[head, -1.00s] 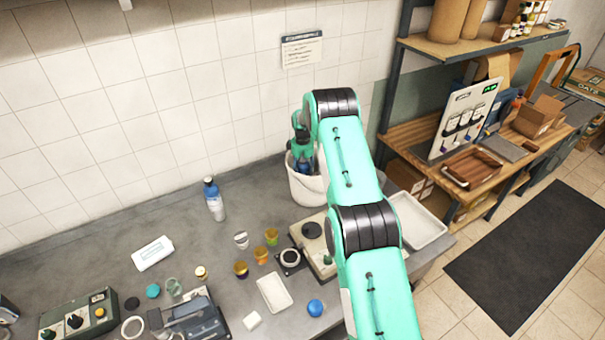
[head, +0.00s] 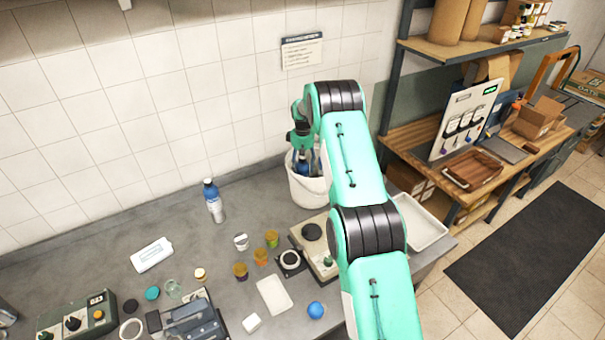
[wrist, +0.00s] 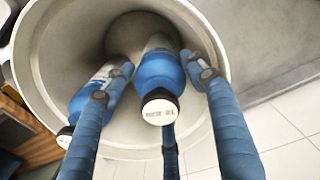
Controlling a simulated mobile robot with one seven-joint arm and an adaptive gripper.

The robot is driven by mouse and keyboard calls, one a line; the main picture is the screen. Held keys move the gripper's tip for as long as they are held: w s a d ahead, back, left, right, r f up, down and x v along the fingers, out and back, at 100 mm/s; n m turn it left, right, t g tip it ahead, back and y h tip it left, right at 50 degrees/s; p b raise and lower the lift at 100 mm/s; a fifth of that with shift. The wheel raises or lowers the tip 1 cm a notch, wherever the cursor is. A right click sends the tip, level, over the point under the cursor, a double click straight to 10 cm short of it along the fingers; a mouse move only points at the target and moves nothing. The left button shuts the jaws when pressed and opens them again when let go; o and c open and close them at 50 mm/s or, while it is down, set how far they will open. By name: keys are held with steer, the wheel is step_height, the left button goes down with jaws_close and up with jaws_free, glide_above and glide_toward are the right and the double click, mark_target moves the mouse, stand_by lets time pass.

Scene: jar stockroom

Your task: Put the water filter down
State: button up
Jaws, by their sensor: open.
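My gripper (wrist: 158,70) is open, its blue fingers spread in the mouth of a white bin. A blue and pale cylinder with a white-faced, dark-ringed end, apparently the water filter (wrist: 158,75), lies between the fingers, a gap visible on the right side. A second, similar blue and pale cylinder (wrist: 92,92) leans inside the bin at left, partly behind the left finger. I cannot tell for certain which is the task's filter. In the head view, my gripper (head: 302,148) is over the white bin (head: 307,190), with blue showing inside its mouth.
A blue-topped bottle (head: 213,200) stands on the grey counter left of the bin. Small cups (head: 240,271), a white tray (head: 274,295), a blue ball (head: 315,309) and a scale-like device (head: 318,250) lie in front. The tiled wall is close behind.

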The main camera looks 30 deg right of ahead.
steer(key=shift+r+b, duration=0.5)
steer(key=shift+r, duration=3)
